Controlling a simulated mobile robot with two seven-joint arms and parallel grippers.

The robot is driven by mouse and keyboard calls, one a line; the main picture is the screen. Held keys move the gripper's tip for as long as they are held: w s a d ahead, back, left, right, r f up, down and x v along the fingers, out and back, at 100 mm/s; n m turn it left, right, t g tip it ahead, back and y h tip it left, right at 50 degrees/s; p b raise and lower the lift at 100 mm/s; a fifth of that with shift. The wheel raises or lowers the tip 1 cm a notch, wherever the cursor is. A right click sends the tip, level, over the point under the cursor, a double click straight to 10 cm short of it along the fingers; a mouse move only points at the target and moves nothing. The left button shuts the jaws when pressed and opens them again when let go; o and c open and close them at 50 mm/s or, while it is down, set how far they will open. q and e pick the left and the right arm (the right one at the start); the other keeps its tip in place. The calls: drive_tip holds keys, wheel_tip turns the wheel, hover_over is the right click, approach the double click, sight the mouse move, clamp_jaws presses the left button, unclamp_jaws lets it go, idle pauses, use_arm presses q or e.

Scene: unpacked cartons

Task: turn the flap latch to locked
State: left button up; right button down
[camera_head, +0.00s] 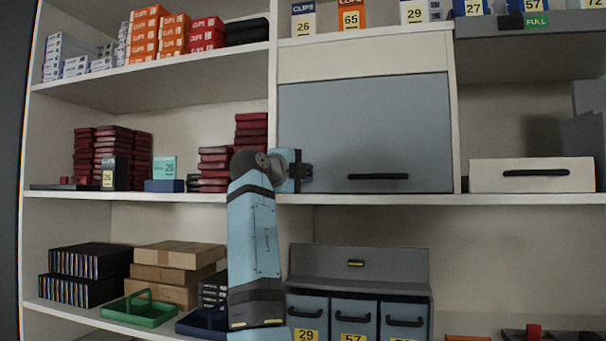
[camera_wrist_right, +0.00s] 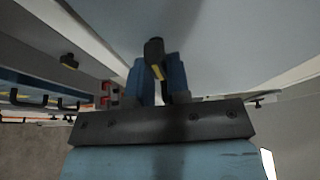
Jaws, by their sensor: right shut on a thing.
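The grey flap (camera_head: 364,125) is closed over a shelf compartment, with a black bar handle (camera_head: 377,176) near its lower edge. My right gripper (camera_head: 302,171) is at the flap's lower left corner. In the right wrist view its two blue fingers (camera_wrist_right: 160,82) are closed around the flap latch (camera_wrist_right: 154,50), a small black knob with a yellow mark. The latch stands out between the fingers, close to the pale flap surface. In the head view the gripper hides the latch. I cannot tell from these views whether it is at locked. My left gripper is out of view.
A white drawer (camera_head: 531,175) stands to the right. Stacks of dark red boxes (camera_head: 213,168) are close to the left of my right wrist. The shelf edge (camera_head: 420,199) runs just below the flap.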

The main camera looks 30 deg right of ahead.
drive_tip(key=c, duration=1.1)
unclamp_jaws()
drive_tip(key=b+v, duration=0.1)
drive_tip(key=v, duration=1.3)
drive_tip(key=shift+r+b, duration=0.1)
drive_tip(key=shift+b, duration=0.25)
drive_tip(key=shift+d, duration=0.1)
